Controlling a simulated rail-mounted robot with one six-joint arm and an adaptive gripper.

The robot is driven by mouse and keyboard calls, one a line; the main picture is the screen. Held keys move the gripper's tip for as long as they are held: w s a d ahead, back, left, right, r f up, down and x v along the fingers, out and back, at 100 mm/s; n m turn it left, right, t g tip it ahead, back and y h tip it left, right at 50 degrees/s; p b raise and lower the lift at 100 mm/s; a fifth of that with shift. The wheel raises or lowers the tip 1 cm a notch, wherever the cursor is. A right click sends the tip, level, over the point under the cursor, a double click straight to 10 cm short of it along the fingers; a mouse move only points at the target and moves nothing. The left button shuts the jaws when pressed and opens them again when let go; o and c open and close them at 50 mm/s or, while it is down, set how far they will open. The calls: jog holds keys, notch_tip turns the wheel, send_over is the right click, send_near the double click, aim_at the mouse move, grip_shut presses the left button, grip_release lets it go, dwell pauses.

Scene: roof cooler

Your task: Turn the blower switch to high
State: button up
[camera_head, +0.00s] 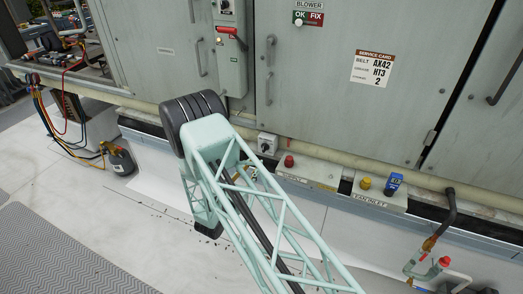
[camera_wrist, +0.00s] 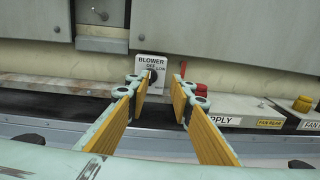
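The blower switch (camera_wrist: 144,62) is a small pale box with a dark knob, mounted low on the unit and labelled BLOWER, with OFF and LOW readable. In the wrist view it lies straight ahead, beyond my fingertips, and the left fingertip partly covers its lower part. In the head view the blower switch (camera_head: 267,143) shows just right of my arm. The knob's exact setting is too small to tell. My gripper (camera_wrist: 162,84) is open and empty, its yellow-padded fingers spread towards the switch. In the head view my arm mostly hides it.
Right of the switch are a red knob (camera_head: 289,161), a yellow knob (camera_head: 365,183) and a blue device (camera_head: 393,184) on the ledge. A red-handled disconnect box (camera_head: 231,55) is above. A pale pipe (camera_head: 330,157) runs along the cabinet's base. Grey floor lies in front.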

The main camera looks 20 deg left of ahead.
aim_at(263, 148)
jog(key=shift+s+a+f+n+y, duration=0.3)
jog(key=shift+s+a+f, duration=0.25)
jog(key=shift+a+f, duration=0.35)
jog(key=shift+w+d, duration=0.1)
jog(key=shift+w, duration=0.05)
jog(key=shift+w+d+b, duration=0.15)
jog(key=shift+w+b, duration=0.15)
jog(key=shift+w, duration=3.1)
jog(key=shift+w+d+b, duration=0.15)
jog(key=shift+w+b, duration=0.15)
jog(key=shift+w, duration=3.05)
grip_shut()
